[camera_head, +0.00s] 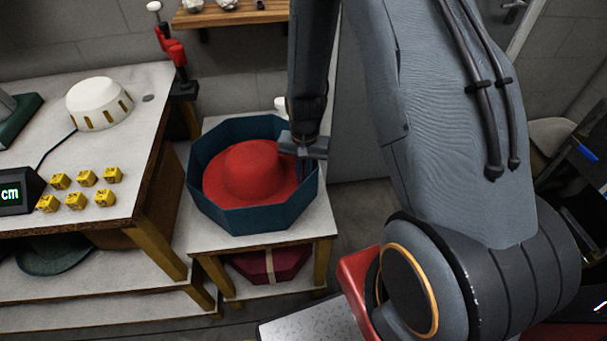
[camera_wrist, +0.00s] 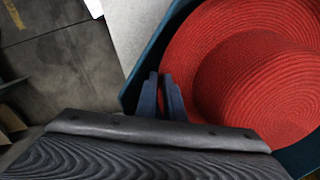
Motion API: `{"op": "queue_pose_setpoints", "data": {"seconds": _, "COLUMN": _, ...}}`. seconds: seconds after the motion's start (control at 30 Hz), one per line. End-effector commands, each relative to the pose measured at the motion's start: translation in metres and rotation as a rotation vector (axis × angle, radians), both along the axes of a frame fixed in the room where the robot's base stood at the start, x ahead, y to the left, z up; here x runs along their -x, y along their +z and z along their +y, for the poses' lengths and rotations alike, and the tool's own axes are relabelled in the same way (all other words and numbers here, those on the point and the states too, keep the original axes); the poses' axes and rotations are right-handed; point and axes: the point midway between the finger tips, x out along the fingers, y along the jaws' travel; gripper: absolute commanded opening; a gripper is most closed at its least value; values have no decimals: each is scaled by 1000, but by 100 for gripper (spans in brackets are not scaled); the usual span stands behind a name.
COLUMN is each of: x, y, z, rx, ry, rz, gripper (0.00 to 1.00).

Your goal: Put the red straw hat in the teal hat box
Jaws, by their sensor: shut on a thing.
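The red straw hat (camera_head: 252,172) sits inside the open teal hat box (camera_head: 262,219), crown up, with its brim within the walls. The box stands on a small white-topped table. My gripper (camera_head: 304,150) is at the right side of the box, pointing down, shut on the hat's brim. In the wrist view, the fingers (camera_wrist: 164,97) are close together at the brim's edge beside the hat (camera_wrist: 215,65), and the box wall (camera_wrist: 134,92) runs close by. The exact pinch at the fingertips is hard to see.
A larger table (camera_head: 140,140) at left holds a white slotted dome (camera_head: 99,103), several yellow cubes (camera_head: 86,178) and a display (camera_head: 12,193). A dark red box (camera_head: 270,264) lies on the shelf below the small table. A wooden shelf (camera_head: 232,17) is on the back wall.

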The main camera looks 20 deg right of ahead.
Motion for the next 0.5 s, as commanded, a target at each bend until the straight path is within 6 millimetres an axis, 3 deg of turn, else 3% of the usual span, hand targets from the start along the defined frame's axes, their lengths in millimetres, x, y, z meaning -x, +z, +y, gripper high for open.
{"op": "queue_pose_setpoints", "data": {"seconds": 0.5, "x": 0, "y": -7, "z": 0, "rx": -1, "ry": 0, "rz": 1, "gripper": 0}}
